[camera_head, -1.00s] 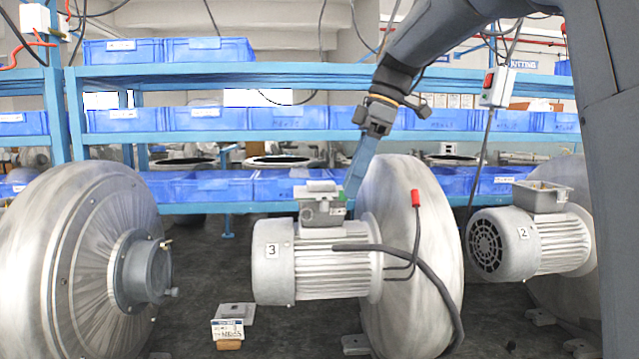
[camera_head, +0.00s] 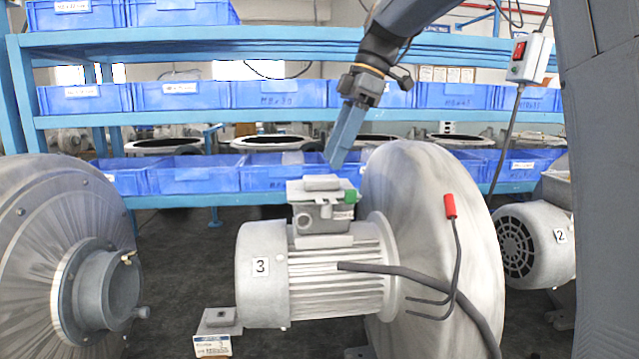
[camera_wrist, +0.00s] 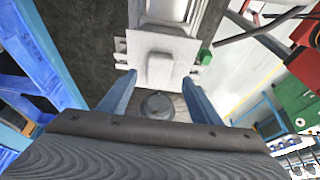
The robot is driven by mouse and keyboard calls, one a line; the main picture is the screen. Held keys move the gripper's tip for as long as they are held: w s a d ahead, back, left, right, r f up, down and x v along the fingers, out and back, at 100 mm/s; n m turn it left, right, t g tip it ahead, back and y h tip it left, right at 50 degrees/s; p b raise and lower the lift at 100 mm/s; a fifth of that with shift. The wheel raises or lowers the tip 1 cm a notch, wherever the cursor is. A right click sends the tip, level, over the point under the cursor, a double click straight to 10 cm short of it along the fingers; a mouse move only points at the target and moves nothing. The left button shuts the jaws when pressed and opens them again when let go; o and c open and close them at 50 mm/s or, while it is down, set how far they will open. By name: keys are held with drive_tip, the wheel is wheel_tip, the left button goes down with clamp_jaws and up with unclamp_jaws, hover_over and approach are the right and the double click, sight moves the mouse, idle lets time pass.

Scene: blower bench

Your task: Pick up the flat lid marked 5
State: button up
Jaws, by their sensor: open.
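A flat light-grey lid with a raised block on top lies on the terminal box of the motor marked 3 (camera_head: 322,184). It also shows in the wrist view (camera_wrist: 148,48), just beyond the fingertips. I cannot read a 5 on it or anywhere else. My gripper (camera_head: 338,160) is above the box, its blue fingers pointing down. In the wrist view the two fingers (camera_wrist: 157,82) are spread apart with nothing between them. I cannot tell how high the fingertips are above the lid.
The motor marked 3 (camera_head: 305,275) sits against a large round blower (camera_head: 425,200), with a black cable and a red-tipped lead in front. Another blower (camera_head: 55,250) stands at left, a motor marked 2 (camera_head: 537,240) at right. Blue shelves with blue bins (camera_head: 280,94) stand behind.

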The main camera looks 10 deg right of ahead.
sight(322, 177)
drive_tip(key=p+x, duration=0.1)
drive_tip(key=x, duration=0.1)
drive_tip(key=p+x, duration=0.1)
drive_tip(key=x, duration=0.2)
drive_tip(key=shift+a, duration=0.3)
drive_tip(key=shift+c, duration=0.2)
drive_tip(key=shift+r, duration=0.1)
drive_tip(key=c, duration=1.2)
